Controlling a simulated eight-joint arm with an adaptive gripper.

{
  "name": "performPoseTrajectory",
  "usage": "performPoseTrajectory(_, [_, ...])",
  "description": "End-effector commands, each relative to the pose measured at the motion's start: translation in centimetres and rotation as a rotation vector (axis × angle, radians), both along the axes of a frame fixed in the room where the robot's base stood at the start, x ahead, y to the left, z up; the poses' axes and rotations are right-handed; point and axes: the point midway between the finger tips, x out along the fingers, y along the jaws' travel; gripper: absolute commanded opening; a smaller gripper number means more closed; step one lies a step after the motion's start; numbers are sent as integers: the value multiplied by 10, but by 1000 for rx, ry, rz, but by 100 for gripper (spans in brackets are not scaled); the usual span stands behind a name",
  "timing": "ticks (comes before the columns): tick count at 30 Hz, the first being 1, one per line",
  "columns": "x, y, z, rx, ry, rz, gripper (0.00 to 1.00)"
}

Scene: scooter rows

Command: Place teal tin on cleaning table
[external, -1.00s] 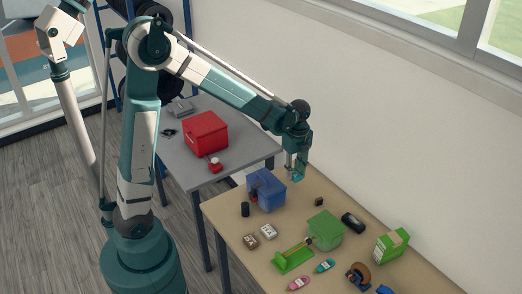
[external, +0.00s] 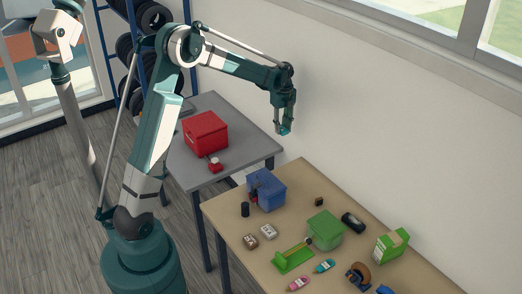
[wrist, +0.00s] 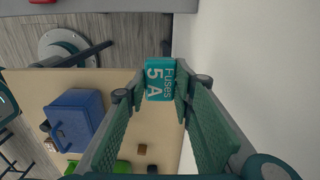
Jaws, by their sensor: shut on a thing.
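A teal tin (wrist: 160,80) marked "Fuses 5 A" sits between the fingertips of my gripper (wrist: 158,92) in the wrist view. In the external view my gripper (external: 283,126) points down, shut on the tin and raised in the air near the wall. It appears above the gap between two tables. One is a grey table (external: 240,148) at the back left, the other a tan table (external: 305,183) at the front right. No label shows which is the cleaning table.
The grey table bears a red box (external: 205,133) and a small red item (external: 215,165). The tan table bears a blue box (external: 268,190), a green box (external: 325,229) and several small items. The wall (external: 400,150) is close on the right.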

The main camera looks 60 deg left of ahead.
Motion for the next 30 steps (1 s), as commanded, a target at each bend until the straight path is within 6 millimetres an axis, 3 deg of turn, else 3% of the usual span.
performPoseTrajectory(1, [4,20,-1,0,0,5,13])
performPoseTrajectory(6, [13,78,-4,0,0,5,13])
performPoseTrajectory(12, [18,127,-6,0,0,3,13])
performPoseTrajectory(22, [18,180,-9,0,0,2,13])
performPoseTrajectory(30, [19,178,-53,0,0,0,13])
